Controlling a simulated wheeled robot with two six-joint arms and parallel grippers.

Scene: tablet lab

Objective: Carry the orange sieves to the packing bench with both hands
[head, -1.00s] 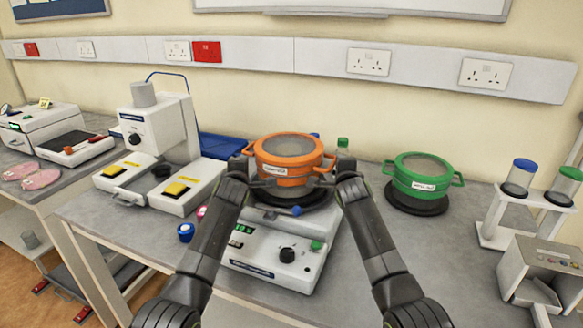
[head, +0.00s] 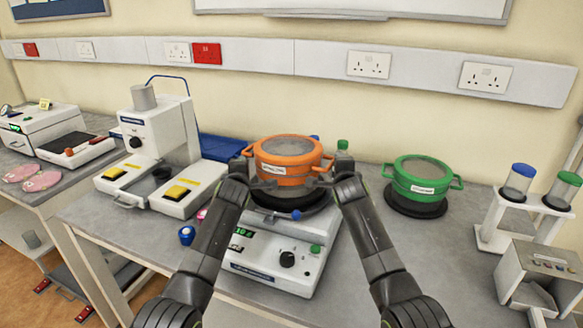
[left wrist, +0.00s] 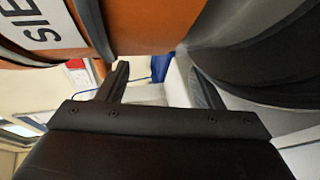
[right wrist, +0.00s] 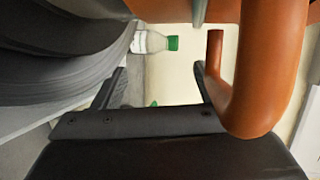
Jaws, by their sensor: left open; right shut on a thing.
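The orange sieves (head: 285,170), a round lidded stack with side handles and a white label, are between my two grippers above the black plate of a white machine. My left gripper (head: 250,180) is at the left side and open. Its fingers (left wrist: 160,80) show apart with the orange wall (left wrist: 140,25) close above, and no handle is visible between them.
The white machine (head: 275,270) stands below the sieves. Green sieves (head: 422,180) sit on a black disc to the right. A two-button press (head: 160,150) is at left, a tube rack (head: 495,235) at right. A green-capped bottle (head: 343,146) stands behind.

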